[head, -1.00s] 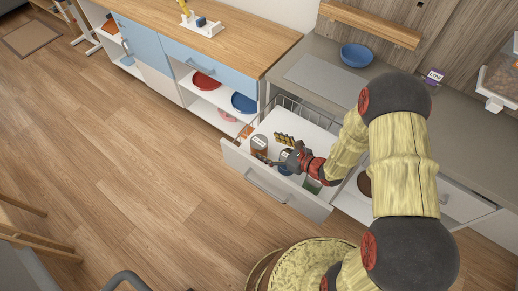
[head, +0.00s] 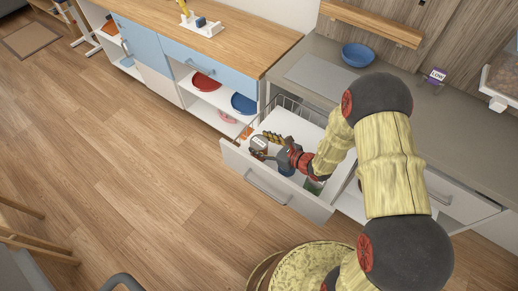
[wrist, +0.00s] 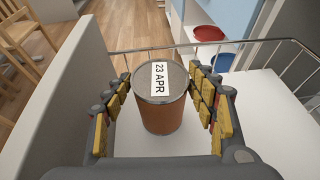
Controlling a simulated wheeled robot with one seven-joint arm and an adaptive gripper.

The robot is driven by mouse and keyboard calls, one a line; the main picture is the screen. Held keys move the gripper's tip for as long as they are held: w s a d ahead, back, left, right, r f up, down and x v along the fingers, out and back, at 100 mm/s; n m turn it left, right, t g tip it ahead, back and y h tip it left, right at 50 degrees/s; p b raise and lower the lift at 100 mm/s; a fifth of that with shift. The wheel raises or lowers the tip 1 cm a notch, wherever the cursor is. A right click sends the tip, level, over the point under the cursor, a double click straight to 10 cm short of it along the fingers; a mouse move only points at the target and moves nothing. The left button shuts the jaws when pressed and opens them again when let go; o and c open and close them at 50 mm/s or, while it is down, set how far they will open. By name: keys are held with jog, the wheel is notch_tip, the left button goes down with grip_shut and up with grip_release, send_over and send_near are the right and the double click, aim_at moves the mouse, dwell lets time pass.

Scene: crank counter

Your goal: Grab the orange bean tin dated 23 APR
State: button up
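An orange-brown tin (wrist: 160,110) with a grey lid and a white label reading "23 APR" stands upright in the open drawer. It also shows in the head view (head: 258,144), at the drawer's left end. My gripper (wrist: 168,98) is open, with a finger on each side of the tin. A small gap shows between the tin and the fingers on both sides. In the head view my gripper (head: 270,153) reaches in from the right, low in the drawer (head: 262,188).
The drawer's front wall (wrist: 62,75) is close on the left in the wrist view, and a wire rail (wrist: 260,42) runs behind the tin.

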jog(key=c, duration=1.3)
grip_shut()
